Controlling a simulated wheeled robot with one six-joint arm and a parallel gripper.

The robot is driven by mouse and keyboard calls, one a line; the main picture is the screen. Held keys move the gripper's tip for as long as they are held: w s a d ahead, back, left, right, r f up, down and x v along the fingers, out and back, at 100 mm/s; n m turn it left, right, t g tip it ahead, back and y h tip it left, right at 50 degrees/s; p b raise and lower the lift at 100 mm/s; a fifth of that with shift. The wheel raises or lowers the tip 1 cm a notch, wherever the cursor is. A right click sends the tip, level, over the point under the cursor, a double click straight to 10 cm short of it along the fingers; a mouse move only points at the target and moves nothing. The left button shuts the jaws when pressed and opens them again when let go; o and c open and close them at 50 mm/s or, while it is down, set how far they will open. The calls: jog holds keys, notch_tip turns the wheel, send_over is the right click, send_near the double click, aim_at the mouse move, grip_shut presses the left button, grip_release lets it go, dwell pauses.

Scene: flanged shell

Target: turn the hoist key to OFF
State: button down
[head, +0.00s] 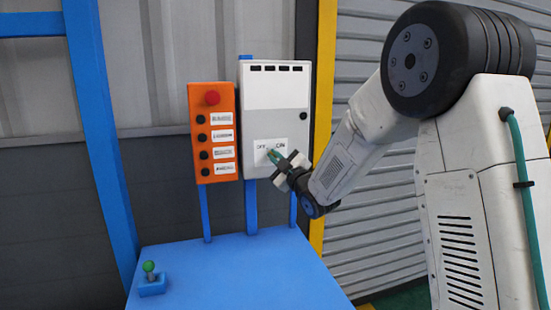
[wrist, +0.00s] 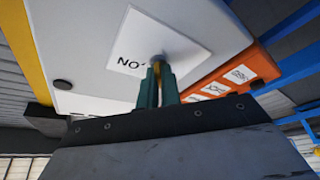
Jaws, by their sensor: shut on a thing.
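The hoist key (wrist: 156,62) sits in its switch on a white label plate (head: 260,146) low on the front of a light grey control box (head: 276,95). The label reads OFF at left and ON at right in the head view. In the wrist view the label is upside down and only ON can be read. My gripper (head: 274,155) is at the label, its green fingers (wrist: 157,88) shut on the key from both sides. The head view hides the key behind the fingers. I cannot tell which way the key points.
An orange button box (head: 212,130) with a red knob and several black buttons stands just left of the control box. A blue table (head: 230,270) lies below, with a green-knobbed lever (head: 150,272) at its left. A yellow post (head: 322,110) stands close on the right.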

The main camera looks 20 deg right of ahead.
jog(key=shift+r, duration=0.1)
jog(key=c, duration=1.6)
grip_release()
jog(key=shift+w+a, duration=0.1)
jog(key=v, duration=0.8)
